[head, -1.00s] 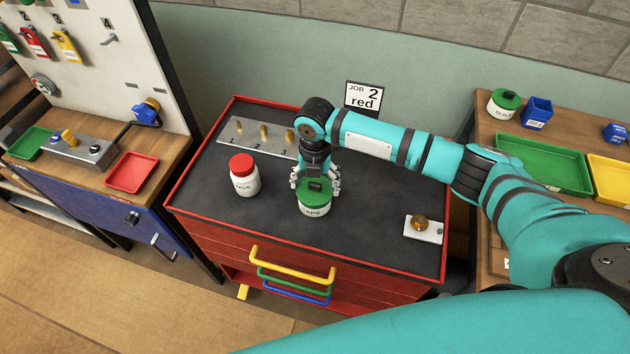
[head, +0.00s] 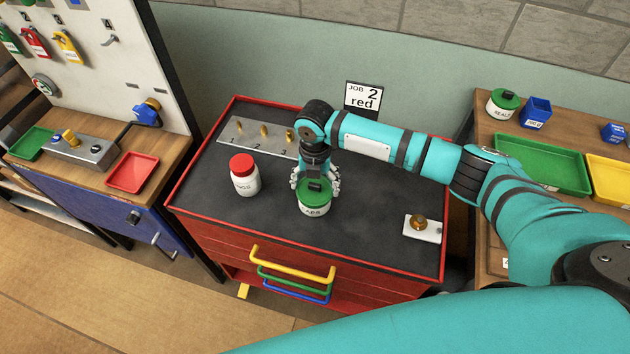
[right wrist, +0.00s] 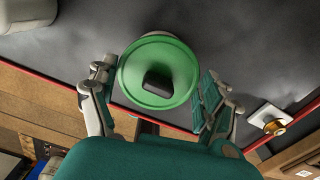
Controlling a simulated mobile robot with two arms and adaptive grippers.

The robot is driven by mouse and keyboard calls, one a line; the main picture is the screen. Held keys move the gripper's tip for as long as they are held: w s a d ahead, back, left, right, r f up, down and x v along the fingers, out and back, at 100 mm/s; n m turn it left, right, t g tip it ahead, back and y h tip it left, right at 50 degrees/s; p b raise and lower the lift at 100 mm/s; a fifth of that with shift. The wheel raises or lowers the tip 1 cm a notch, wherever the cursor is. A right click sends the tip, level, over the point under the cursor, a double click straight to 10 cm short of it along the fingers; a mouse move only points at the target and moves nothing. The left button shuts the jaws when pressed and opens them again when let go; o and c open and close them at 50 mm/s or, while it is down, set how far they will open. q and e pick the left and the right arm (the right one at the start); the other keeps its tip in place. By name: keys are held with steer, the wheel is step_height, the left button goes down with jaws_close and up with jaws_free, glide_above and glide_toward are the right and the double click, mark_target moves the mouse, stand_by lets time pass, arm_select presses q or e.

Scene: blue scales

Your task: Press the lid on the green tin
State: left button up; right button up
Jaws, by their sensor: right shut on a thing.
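The green tin is a white pot with a dark label (head: 314,210), upright on the dark top of the red cabinet. Its green lid (head: 317,198) with a dark knob sits on top of it in the head view. I cannot tell whether the lid is fully seated. My left gripper is not in view.
A white jar with a red lid (head: 244,176) stands left of the tin. A metal plate with brass pegs (head: 250,137) lies behind. A white block with a brass knob (head: 423,229) is at the right. The cabinet top in front is clear.

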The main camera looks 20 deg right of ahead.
stand_by(0.3)
steer(key=o, duration=0.9)
steer(key=shift+r, duration=0.1)
steer(key=shift+r+p, duration=3.4)
steer(key=shift+r, duration=0.05)
jaws_close()
